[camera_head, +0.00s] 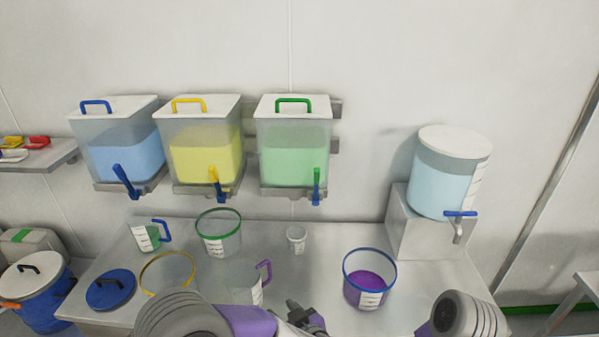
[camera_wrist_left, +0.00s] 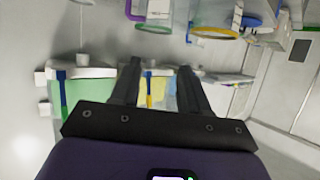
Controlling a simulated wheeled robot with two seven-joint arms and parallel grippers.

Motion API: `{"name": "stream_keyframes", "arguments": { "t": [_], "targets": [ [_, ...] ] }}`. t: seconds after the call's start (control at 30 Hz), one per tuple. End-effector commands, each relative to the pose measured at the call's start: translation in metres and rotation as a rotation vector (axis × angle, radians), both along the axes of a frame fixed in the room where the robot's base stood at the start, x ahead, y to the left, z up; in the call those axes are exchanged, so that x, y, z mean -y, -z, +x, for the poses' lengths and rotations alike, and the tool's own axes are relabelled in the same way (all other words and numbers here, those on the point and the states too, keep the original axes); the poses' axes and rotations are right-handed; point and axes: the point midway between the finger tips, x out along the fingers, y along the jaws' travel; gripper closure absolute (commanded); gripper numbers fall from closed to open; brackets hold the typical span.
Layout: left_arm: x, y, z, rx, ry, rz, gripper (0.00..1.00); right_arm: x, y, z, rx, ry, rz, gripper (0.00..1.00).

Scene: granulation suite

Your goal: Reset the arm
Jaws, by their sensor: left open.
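My left gripper (camera_head: 305,318) is low in the middle of the head view, in front of the steel table, partly cut off by the bottom edge. In the left wrist view its two dark fingers (camera_wrist_left: 158,72) stand apart with nothing held between them. The wall dispensers show upside down behind the fingers there. In the head view, part of my right arm shows at the bottom right; its gripper is out of the frame.
A purple-filled beaker (camera_head: 369,287) stands right of my left gripper. A purple-handled jug (camera_head: 246,290) is close on its left. Blue (camera_head: 125,155), yellow (camera_head: 204,158) and green (camera_head: 296,155) dispensers hang behind. A water drum (camera_head: 441,180) stands right.

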Motion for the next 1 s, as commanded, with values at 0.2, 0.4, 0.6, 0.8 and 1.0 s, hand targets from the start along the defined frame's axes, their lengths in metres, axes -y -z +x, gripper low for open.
{"name": "stream_keyframes", "arguments": {
  "t": [0.2,0.4,0.6,0.8,1.0],
  "targets": [
    [-0.011,0.062,0.025,-0.037,0.093,-0.081,0.55,0.0,0.016,0.0,0.0,0.0,0.0,0.57],
    [-0.021,0.13,0.035,-0.115,0.198,-0.182,0.55,0.0,0.031,0.0,0.0,0.0,0.0,0.57],
    [-0.038,0.238,0.015,-0.313,0.323,-0.353,0.55,0.0,0.055,0.0,0.0,0.0,0.0,0.57],
    [-0.053,0.353,-0.071,-0.661,0.429,-0.601,0.55,0.0,0.083,0.0,0.0,0.0,0.0,0.57],
    [-0.06,0.397,-0.15,-0.916,0.47,-0.759,0.55,0.0,0.097,0.0,0.0,0.0,0.0,0.57]
  ]
}}
